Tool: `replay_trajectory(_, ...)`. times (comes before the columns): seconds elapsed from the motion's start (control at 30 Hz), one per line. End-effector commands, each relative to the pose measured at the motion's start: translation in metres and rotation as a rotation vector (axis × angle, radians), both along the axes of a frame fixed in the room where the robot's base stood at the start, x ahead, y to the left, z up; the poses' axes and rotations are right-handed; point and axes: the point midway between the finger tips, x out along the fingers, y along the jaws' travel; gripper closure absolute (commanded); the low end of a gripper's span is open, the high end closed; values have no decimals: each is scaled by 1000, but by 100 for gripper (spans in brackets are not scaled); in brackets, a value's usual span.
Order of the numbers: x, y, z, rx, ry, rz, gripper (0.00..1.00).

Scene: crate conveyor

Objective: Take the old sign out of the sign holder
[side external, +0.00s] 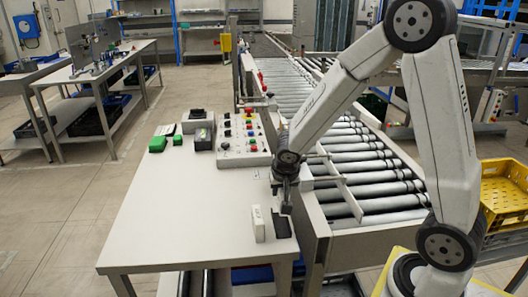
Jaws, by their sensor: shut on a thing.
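My gripper (285,205) points down over the right front part of the white table and is shut on a thin dark piece, which I take to be the old sign. The fingers hide most of it. A flat black piece (282,229) lies just below the fingertips near the table's right edge. It may be the sign holder, but it is too small to be sure. I cannot tell whether the held piece still touches it. A white upright block (258,223) with faint dark lettering stands just left of the gripper, apart from it.
A control panel (240,140) with coloured buttons stands farther back on the table (185,215). Green blocks (158,144) and dark-topped boxes (203,134) are beside it. A roller conveyor (365,175) runs along the right. The table's left and front are clear. A yellow crate (505,190) is far right.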

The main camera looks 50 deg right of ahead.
Motion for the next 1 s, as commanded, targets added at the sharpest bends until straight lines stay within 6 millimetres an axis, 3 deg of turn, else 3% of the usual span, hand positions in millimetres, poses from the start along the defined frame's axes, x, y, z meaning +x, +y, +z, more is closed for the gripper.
replay_trajectory(0.2,1,0,23,0,-5,-1,100)
replay_trajectory(0.4,0,0,35,1,-2,0,100)
replay_trajectory(1.0,0,0,36,1,0,0,100)
